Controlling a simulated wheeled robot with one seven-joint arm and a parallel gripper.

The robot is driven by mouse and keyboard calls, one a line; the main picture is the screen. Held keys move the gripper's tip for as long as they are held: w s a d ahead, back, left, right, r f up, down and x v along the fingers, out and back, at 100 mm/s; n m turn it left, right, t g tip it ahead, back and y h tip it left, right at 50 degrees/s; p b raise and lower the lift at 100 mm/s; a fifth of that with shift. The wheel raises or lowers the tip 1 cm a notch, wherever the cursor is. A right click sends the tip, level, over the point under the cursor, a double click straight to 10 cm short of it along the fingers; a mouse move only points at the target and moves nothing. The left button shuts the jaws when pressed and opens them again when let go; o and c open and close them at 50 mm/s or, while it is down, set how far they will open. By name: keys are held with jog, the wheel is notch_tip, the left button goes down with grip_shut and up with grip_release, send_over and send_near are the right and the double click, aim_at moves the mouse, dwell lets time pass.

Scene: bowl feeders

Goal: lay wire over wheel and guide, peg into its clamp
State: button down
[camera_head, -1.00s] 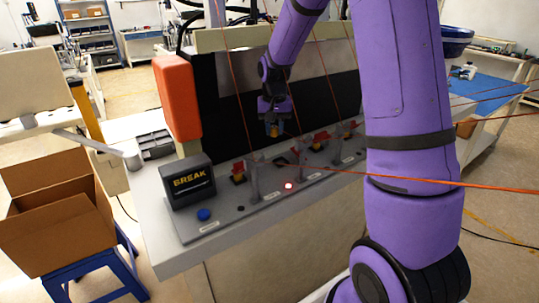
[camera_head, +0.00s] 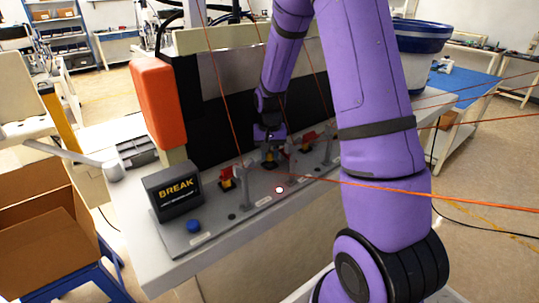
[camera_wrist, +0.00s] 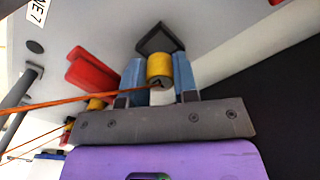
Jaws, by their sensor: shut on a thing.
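My gripper (camera_head: 269,158) is low over the grey console (camera_head: 215,228), near the middle of its row of stations. In the wrist view, its blue fingers (camera_wrist: 159,82) are shut on a yellow peg (camera_wrist: 159,66). An orange wire (camera_wrist: 65,103) runs from the peg to the left. A black square-edged part (camera_wrist: 160,38) lies just beyond the peg; I cannot tell whether they touch. A red clamp lever (camera_wrist: 92,76) is left of the fingers. In the head view, red-and-yellow clamps (camera_head: 226,178) and (camera_head: 309,139) stand either side of my gripper. Grey posts (camera_head: 243,188) stand along the console; wheel and guide are unclear.
A box marked BREAK (camera_head: 174,191) and a blue button (camera_head: 194,226) are at the console's left end. An orange block (camera_head: 158,103) stands behind them. Several other orange wires (camera_head: 221,85) hang across the space.

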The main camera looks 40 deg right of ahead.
jog(key=shift+f, duration=0.35)
jog(key=shift+f, duration=0.15)
jog(key=shift+f, duration=0.3)
jog(key=shift+f, duration=0.15)
jog(key=c, duration=0.9)
grip_release()
